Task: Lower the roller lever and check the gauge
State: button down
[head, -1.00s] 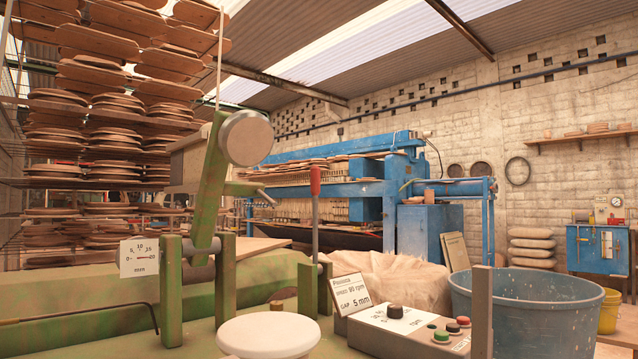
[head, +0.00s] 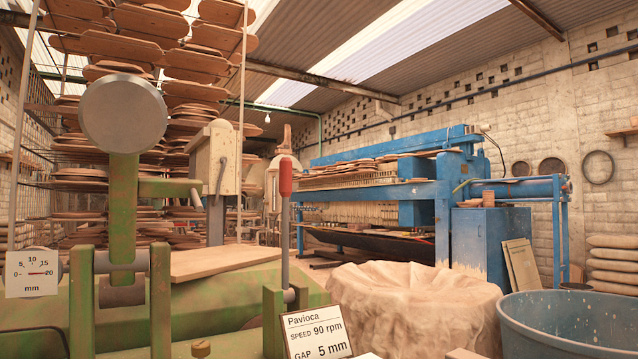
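A green arm (head: 123,205) with a big grey round roller (head: 124,114) at its top stands upright at the left, pivoting between two green posts. A lever with a red handle (head: 285,177) stands upright right of it on a green bracket (head: 274,318). I cannot tell which of these is the roller lever. The white gauge (head: 31,274), marked 0 to 20 mm, is at the left edge; its reddish pointer is too small to read surely. A card (head: 317,335) reads Pavioca, speed 90 rpm, gap 5 mm. My gripper is not in view.
A cloth-covered bulk (head: 415,305) and a blue tub (head: 565,325) stand at the right. A wooden board (head: 215,263) lies behind the green posts. A blue filter press (head: 430,190) stands behind. Racks of round plates (head: 85,170) fill the left background.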

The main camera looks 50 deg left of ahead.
aim_at(285, 163)
jog(key=u, duration=0.25)
jog(key=i, duration=1.9)
jog(key=u, duration=1.05)
jog(key=i, duration=1.1)
jog(key=u, duration=1.6)
jog(key=i, duration=0.65)
jog(key=u, duration=0.45)
